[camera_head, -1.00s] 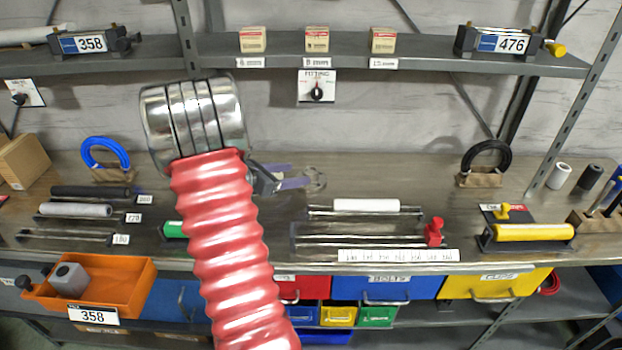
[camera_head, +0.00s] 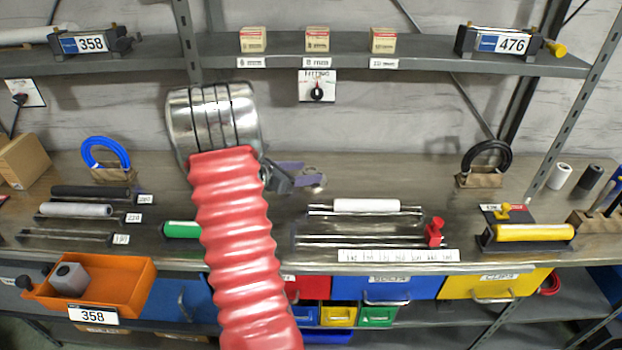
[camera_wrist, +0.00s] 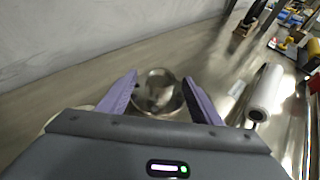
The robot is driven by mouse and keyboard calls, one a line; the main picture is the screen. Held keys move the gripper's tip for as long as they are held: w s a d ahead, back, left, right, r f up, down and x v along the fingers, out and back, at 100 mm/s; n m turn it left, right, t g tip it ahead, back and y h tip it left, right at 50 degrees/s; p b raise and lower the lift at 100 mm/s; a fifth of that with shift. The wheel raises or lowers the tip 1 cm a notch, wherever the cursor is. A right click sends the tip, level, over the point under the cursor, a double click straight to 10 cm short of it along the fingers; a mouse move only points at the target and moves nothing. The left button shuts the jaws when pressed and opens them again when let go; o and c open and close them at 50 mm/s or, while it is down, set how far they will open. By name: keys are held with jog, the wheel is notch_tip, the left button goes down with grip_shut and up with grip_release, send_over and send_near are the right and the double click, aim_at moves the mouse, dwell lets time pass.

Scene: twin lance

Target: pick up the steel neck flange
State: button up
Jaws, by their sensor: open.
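The steel neck flange (camera_wrist: 158,94) is a shiny round metal piece with a raised neck on a wider ring. In the wrist view it shows between the two purple fingers of my gripper (camera_wrist: 161,76), with room on each side. My gripper is open and empty. In the head view my gripper (camera_head: 303,172) is low over the back of the bench, and the flange (camera_head: 316,181) shows only partly beside the fingers. My red arm sleeve and steel wrist cover much of this area. I cannot tell how far the fingertips are above the bench.
A white roller (camera_head: 366,205) lies on rails in front of the gripper; it is at right in the wrist view (camera_wrist: 264,92). A green roller (camera_head: 182,230) is left of my arm. A black ring (camera_head: 487,158) stands in a wooden block farther right. The wall is close behind.

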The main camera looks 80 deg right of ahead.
grip_shut()
dwell(0.6)
